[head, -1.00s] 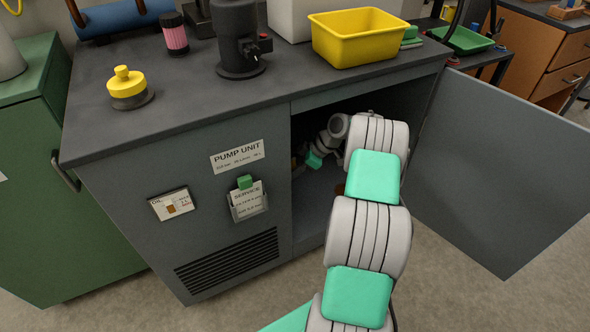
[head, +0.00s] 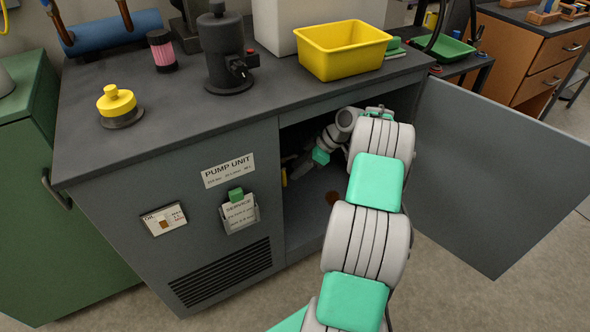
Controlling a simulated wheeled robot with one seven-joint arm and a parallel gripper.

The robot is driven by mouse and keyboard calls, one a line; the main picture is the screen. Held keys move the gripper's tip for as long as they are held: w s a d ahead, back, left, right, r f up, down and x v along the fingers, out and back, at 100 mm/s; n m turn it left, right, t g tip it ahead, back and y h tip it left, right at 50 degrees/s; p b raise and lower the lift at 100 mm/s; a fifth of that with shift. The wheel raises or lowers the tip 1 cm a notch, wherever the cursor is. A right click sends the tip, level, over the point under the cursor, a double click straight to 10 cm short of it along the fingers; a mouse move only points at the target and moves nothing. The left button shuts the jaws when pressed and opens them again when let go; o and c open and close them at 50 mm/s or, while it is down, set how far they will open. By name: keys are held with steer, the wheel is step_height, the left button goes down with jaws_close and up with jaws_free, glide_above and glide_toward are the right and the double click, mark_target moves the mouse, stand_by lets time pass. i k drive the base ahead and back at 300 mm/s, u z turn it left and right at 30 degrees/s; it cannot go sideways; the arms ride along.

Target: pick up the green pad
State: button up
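Another flat green piece (head: 394,43) lies on the counter behind the yellow bin. I cannot tell which of them is the green pad, and no pad shows clearly inside the cabinet. My arm reaches through the open cabinet doorway. My gripper (head: 298,163) is deep in the shadow inside, small and dark, partly hidden by the cabinet front. Its fingers and anything between them cannot be made out.
The grey pump unit cabinet (head: 130,164) has its door (head: 490,170) swung open to the right. Inside, a brown round spot or object (head: 332,198) is on the floor, and a yellow thing (head: 284,177) is near the left edge. A yellow bin (head: 343,58) stands on top.

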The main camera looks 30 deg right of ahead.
mark_target(393, 50)
steer(key=z, duration=1.55)
